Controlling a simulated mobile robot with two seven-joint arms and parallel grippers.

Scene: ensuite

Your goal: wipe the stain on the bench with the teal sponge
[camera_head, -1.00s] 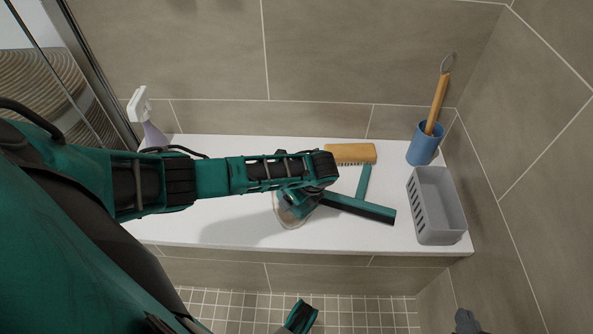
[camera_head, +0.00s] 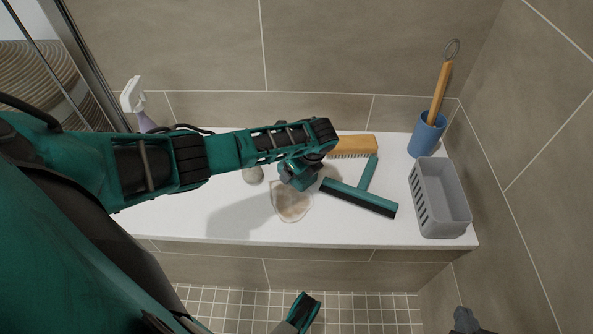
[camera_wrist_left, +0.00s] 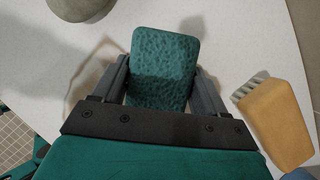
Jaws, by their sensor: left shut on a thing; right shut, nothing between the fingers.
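A beige-brown stain (camera_head: 291,203) lies on the white bench (camera_head: 235,222), near its middle. Its edge also shows in the left wrist view (camera_wrist_left: 88,72). My left gripper (camera_head: 298,178) is above the bench, just behind the stain. The left wrist view shows its fingers (camera_wrist_left: 163,85) shut on the teal sponge (camera_wrist_left: 164,62), which has a mottled surface. The sponge is hard to tell from the hand in the head view, and I cannot tell whether it touches the bench. My right gripper (camera_head: 466,320) is shut and empty at the bottom edge, only partly in view.
A teal squeegee (camera_head: 360,195) lies right of the stain. A wooden brush (camera_head: 355,146) lies behind it. A grey round object (camera_head: 252,174) is left of the stain. A grey basket (camera_head: 440,200) and blue cup (camera_head: 424,140) stand right, a spray bottle (camera_head: 135,100) left.

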